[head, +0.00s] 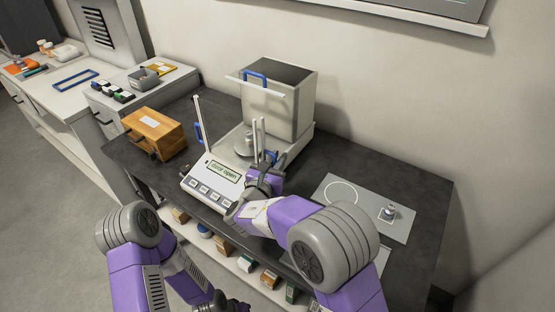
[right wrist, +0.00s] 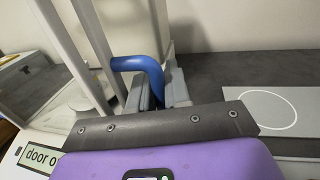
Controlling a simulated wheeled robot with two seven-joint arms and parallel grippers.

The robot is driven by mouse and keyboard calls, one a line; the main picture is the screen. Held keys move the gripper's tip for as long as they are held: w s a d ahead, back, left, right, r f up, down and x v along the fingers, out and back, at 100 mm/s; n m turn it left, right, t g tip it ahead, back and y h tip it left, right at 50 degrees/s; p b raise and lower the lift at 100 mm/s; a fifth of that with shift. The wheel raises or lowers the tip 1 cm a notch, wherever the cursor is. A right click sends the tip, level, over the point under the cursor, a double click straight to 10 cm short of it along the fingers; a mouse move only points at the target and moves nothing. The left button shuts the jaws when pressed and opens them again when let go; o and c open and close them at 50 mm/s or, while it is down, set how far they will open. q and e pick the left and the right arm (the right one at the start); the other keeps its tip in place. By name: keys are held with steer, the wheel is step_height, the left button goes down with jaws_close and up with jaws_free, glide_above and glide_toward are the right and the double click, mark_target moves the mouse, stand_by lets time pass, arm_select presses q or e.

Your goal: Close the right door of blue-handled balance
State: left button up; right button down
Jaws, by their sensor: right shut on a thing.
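The blue-handled balance (head: 222,165) stands on the dark table, and its display (head: 224,171) reads "door open". In the right wrist view the right door's blue handle (right wrist: 138,64) runs down between the fingers of my right gripper (right wrist: 163,88), which is shut on it. In the head view this gripper (head: 266,164) is at the balance's right side and partly hides the handle. Other blue handles show on the top (head: 255,76) and the left side (head: 199,133). My left gripper (head: 222,303) is low at the bottom edge, away from the balance, its fingers unclear.
A wooden box (head: 153,132) stands left of the balance. A grey mat (head: 372,215) with a white circle and a small metal weight (head: 388,211) lies to the right. Several small items sit on the shelf below.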

steer(key=shift+v, duration=0.95)
steer(key=shift+w+a+f, duration=0.1)
steer(key=shift+a, duration=0.1)
steer(key=c, duration=1.4)
jaws_free()
steer(key=shift+c, duration=0.2)
steer(key=p+v, duration=0.1)
steer(key=v, duration=0.7)
